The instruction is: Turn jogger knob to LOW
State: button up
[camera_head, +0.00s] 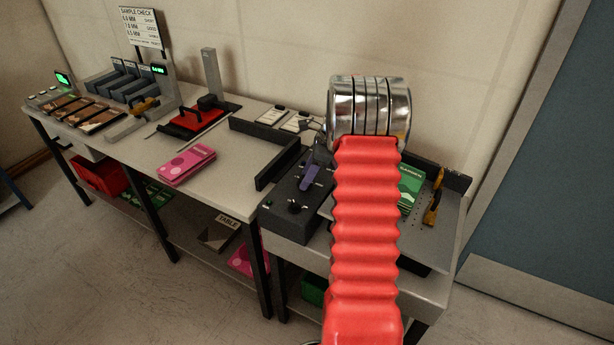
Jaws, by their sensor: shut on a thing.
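My gripper (309,183) shows as a narrow blue-violet finger part under a grey piece, reaching down to the box at the knob. It is shut on the knob; the exact contact is small and hard to see. The marks are too small to read. My red arm and chrome joint hide the jogger's middle.
A green card (409,188) and a yellow-brown piece (435,199) are on the jogger's right side. A pink stack (187,164) lies on the long table (225,180), left of a black L-shaped fence (272,170). A red fixture (195,120) stands farther back.

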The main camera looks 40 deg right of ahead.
jog(key=n+g, duration=0.1)
jog(key=n, duration=0.1)
jog(key=n+y, duration=0.1)
jog(key=n, duration=0.2)
jog(key=shift+w+d+n+g, duration=0.1)
jog(key=shift+w+n+g, duration=0.1)
jog(key=shift+n+g, duration=0.15)
jog(key=n+g, duration=0.1)
jog(key=n, duration=0.2)
jog(key=n+g, duration=0.1)
jog(key=n, duration=0.2)
jog(key=shift+w+g, duration=0.2)
jog(key=shift+g, duration=0.05)
jog(key=n+g, duration=0.1)
jog(key=n, duration=0.4)
jog(key=shift+w+n+g+h, duration=0.1)
jog(key=shift+n+g+h, duration=0.2)
jog(key=shift+n+g, duration=0.1)
jog(key=n, duration=0.1)
jog(key=n+h, duration=0.1)
jog(key=n, duration=0.1)
jog(key=n+g, duration=0.1)
jog(key=n, duration=0.1)
jog(key=shift+w+a+n+h, duration=0.1)
jog(key=shift+a+n+h, duration=0.15)
jog(key=shift+h, duration=0.15)
jog(key=o, duration=0.7)
jog(key=shift+o, duration=0.2)
